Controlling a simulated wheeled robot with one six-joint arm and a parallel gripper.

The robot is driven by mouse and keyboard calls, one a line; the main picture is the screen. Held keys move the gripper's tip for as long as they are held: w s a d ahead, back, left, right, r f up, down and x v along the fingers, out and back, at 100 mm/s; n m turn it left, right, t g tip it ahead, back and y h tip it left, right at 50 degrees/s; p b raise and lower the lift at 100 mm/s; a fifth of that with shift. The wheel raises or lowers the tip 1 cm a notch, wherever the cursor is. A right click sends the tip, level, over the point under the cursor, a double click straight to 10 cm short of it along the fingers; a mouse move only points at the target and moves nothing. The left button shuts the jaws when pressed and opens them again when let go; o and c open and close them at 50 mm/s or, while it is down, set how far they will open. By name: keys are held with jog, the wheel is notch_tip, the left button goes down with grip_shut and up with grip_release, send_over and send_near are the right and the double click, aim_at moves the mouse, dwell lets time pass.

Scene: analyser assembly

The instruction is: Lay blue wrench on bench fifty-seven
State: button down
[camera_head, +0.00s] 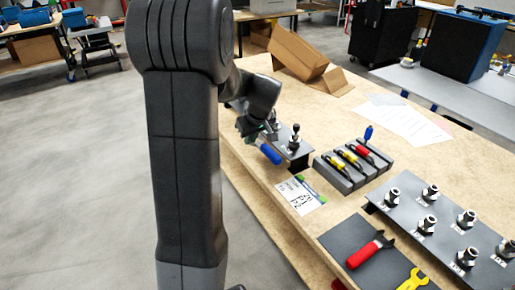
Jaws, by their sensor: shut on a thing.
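The blue wrench (270,153) shows as a blue handle sticking out below my gripper (256,134). My gripper is shut on it, and its head is mostly hidden by the gripper and wrist. It hangs tilted over the left edge area of the wooden-topped bench (334,107), beside a grey fixture plate (287,146). I cannot tell whether it touches the bench or plate. I cannot read a number that marks this bench as fifty-seven.
A printed card (300,195) lies near the bench's left edge. A grey holder (352,164) with coloured tools, a plate with several metal fittings (430,215), and a dark mat (348,238) with red (369,250) and yellow (413,281) wrenches stand nearby. A cardboard box (301,52) lies behind.

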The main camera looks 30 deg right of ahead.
aim_at(249, 155)
jog(key=shift+f+b, duration=0.3)
jog(key=shift+f, duration=2.3)
jog(key=c, duration=1.5)
grip_release()
jog(key=shift+r, duration=0.1)
jog(key=p+v, duration=0.1)
jog(key=v, duration=1.1)
jog(key=shift+r, duration=0.1)
